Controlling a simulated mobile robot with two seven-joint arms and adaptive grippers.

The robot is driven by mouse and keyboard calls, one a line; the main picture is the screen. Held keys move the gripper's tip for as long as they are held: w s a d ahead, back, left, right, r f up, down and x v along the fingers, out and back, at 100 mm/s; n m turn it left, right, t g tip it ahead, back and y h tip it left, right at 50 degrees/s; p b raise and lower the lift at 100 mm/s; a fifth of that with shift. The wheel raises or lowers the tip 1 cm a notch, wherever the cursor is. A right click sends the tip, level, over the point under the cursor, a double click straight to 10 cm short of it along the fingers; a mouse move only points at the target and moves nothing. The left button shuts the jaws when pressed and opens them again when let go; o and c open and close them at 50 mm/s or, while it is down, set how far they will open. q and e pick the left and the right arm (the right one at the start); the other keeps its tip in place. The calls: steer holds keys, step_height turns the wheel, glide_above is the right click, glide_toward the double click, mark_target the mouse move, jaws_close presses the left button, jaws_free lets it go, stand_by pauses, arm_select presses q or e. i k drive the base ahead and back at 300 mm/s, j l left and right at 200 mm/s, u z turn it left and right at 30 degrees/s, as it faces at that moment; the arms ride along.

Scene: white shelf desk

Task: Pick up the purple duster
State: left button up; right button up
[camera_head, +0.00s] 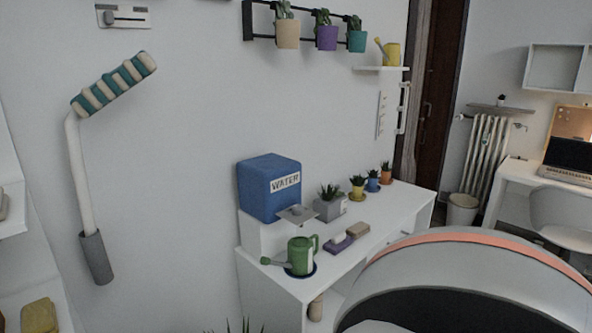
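A small purple block with a pale top (338,244) lies on the white shelf desk (400,222). It may be the purple duster, but it is too small to tell for sure. A brown block (357,230) lies just behind it to the right. A long-handled tool with a teal and cream striped head (115,84) shows against the wall at left; it is not purple. Neither of my grippers is in view.
A green watering can (301,256) stands near the desk's front left corner, before a blue water box (268,188). A grey planter (329,207) and several small pots stand behind. A curved white form with an orange band (475,238) fills the lower right.

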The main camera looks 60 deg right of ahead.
mark_target(340, 242)
steer(key=z, duration=2.2)
